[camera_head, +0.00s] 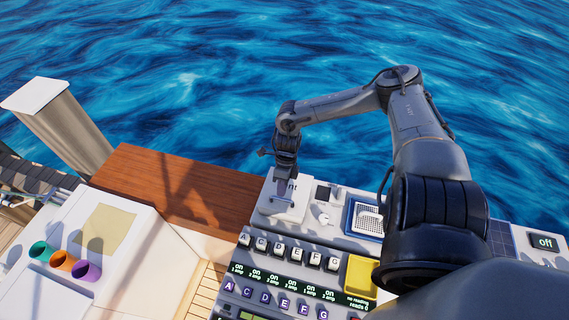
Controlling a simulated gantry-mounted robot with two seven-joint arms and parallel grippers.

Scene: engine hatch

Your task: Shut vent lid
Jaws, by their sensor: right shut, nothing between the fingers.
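The vent lid (294,210) is a pale, roughly square plate at the far left corner of the white console, with the letters "nt" showing on it. My right gripper (282,198) is shut and empty, pointing down right at the lid, and hides part of it. The lid looks close to flat, but I cannot tell whether it is fully closed or whether my fingertips touch it. My left gripper is not in view.
The console carries lettered switches (290,250), a yellow box (360,276), a white basket (367,219) and an "off" display (544,242). A brown wooden deck (180,190) lies left. Colored cups (62,260) sit in a white counter. Water lies beyond.

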